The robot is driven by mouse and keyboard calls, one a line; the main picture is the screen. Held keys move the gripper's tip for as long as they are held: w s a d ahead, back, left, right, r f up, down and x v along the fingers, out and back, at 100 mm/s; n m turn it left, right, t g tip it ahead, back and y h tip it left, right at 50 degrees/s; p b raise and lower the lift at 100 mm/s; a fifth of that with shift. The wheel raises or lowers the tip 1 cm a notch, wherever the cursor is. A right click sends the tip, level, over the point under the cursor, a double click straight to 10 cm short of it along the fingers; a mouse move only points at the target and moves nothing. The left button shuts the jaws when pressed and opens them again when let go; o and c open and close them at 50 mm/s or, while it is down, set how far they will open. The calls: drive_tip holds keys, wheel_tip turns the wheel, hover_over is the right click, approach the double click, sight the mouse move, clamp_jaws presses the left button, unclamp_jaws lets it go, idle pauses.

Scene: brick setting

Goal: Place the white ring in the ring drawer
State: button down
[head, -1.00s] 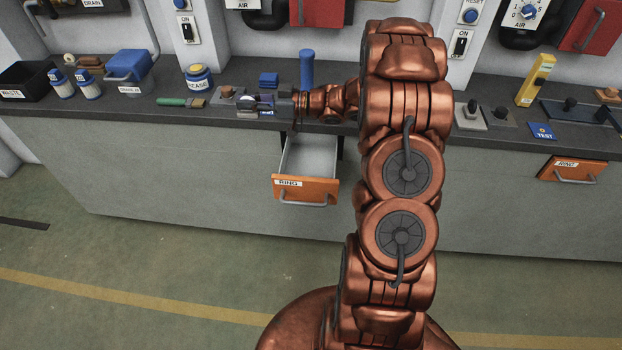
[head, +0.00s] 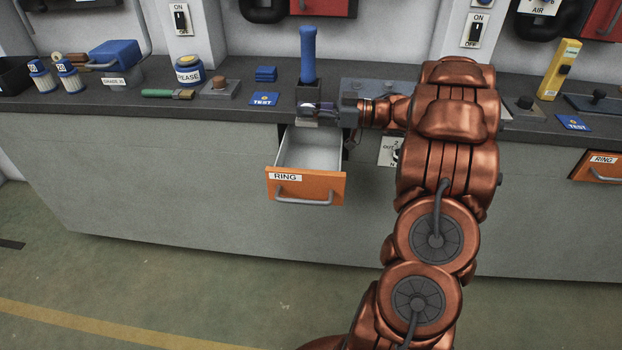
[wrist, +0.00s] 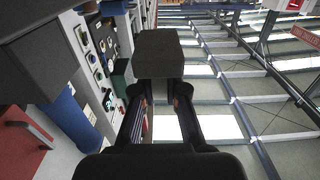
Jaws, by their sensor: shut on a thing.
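My gripper (head: 318,108) reaches left over the counter's front edge, above the back of an open orange-fronted drawer (head: 306,186) labelled RING. The drawer's pale inside looks empty where it shows. A small pale piece, apparently the white ring (head: 307,107), is at my fingertips; its shape is hard to make out. In the wrist view, my fingers (wrist: 158,100) are closed in on a dark, shaded block-like thing at their tips. I cannot make out a ring shape there.
A blue upright cylinder (head: 308,55) stands just behind my gripper. A second RING drawer (head: 600,167) is at the right edge. Left on the counter are a brush (head: 168,94), a grease jar (head: 189,72) and a blue TEST card (head: 264,99). Floor in front is clear.

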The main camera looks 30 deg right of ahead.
drive_tip(key=shift+s+d+f, duration=0.15)
drive_tip(key=shift+s+f, duration=0.05)
drive_tip(key=shift+f, duration=0.4)
wheel_tip(320, 180, down, 9)
drive_tip(key=shift+b, duration=0.45)
drive_tip(key=shift+f, duration=0.3)
